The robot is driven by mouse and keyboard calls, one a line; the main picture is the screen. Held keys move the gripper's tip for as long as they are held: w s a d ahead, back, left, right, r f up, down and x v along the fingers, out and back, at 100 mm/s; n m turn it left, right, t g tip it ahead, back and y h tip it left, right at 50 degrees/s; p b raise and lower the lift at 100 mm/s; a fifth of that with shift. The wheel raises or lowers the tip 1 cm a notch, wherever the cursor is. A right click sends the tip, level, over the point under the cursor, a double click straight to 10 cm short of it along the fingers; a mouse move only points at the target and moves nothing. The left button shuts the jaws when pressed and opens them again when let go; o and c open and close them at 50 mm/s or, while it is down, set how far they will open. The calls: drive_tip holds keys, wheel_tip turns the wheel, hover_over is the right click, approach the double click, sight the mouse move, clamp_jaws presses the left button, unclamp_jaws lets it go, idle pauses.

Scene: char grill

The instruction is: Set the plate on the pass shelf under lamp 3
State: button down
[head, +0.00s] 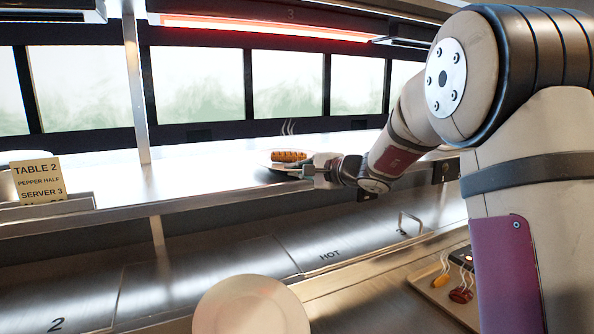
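The lit red lamp (265,27) marked 3 is above this part of the shelf. My gripper (312,171) is at the plate's right edge, with my arm reaching in from the right. The fingers are small and overlap the plate rim, so their grip is unclear. I cannot tell whether the plate rests on the shelf or is slightly above it.
An order card (38,180) reads TABLE 2, PEPPER HALF, SERVER 3. Another white plate (251,308) is at the front. Below the shelf are metal lids, one marked HOT (330,255). A tray (437,296) with steaming food is at lower right.

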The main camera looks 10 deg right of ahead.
drive_tip(key=c, duration=2.1)
unclamp_jaws()
drive_tip(key=shift+f, duration=0.1)
